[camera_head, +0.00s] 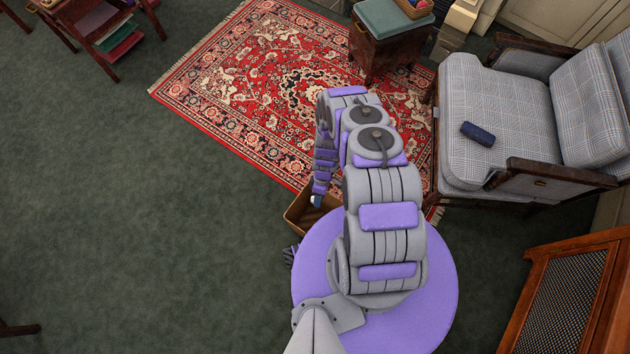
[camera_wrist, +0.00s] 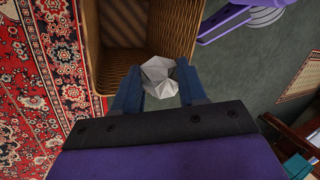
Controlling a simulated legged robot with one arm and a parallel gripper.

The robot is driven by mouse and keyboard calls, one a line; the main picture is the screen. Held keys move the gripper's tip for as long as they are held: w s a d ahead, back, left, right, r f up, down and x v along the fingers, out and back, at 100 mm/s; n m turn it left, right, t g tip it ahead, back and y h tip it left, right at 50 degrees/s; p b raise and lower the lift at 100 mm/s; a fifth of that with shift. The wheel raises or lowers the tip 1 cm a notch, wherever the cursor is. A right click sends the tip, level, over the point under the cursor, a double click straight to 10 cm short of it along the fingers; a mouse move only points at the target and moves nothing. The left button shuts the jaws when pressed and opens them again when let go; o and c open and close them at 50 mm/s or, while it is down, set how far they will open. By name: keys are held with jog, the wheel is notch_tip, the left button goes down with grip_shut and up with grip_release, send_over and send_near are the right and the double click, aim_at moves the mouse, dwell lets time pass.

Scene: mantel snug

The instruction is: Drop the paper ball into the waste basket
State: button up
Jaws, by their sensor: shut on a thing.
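The paper ball (camera_wrist: 158,76) is white and crumpled. My gripper (camera_wrist: 158,92) is shut on it in the wrist view, with one dark blue finger on each side. The waste basket (camera_wrist: 182,27) is brown and woven, and the ball shows in front of its opening and near wall. In the head view the basket (camera_head: 299,212) stands on the floor at the rug's lower edge, partly hidden by my arm and base. My gripper (camera_head: 317,201) shows small there, over the basket, with a bit of white at its tip. The height of the ball above the rim is hard to tell.
A red patterned rug (camera_head: 230,90) lies behind the basket. A plaid armchair (camera_head: 490,110) with a dark blue case (camera_head: 478,133) stands right. A wooden lattice cabinet (camera_head: 565,300) is lower right. Green carpet at left is clear.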

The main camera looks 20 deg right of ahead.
jog(key=f+b, duration=0.1)
jog(key=f, duration=0.1)
jog(key=f+b, duration=0.2)
jog(key=shift+a+f, duration=0.2)
jog(key=shift+f, duration=0.2)
jog(key=shift+a+f+b, duration=0.2)
jog(key=shift+b, duration=0.2)
jog(key=shift+d, duration=0.4)
jog(key=o, duration=0.9)
jog(key=shift+d, duration=0.25)
jog(key=shift+o, duration=1.4)
jog(key=shift+a, duration=0.5)
jog(key=p+v, duration=0.5)
jog(key=v, duration=1.2)
jog(key=shift+r, duration=0.2)
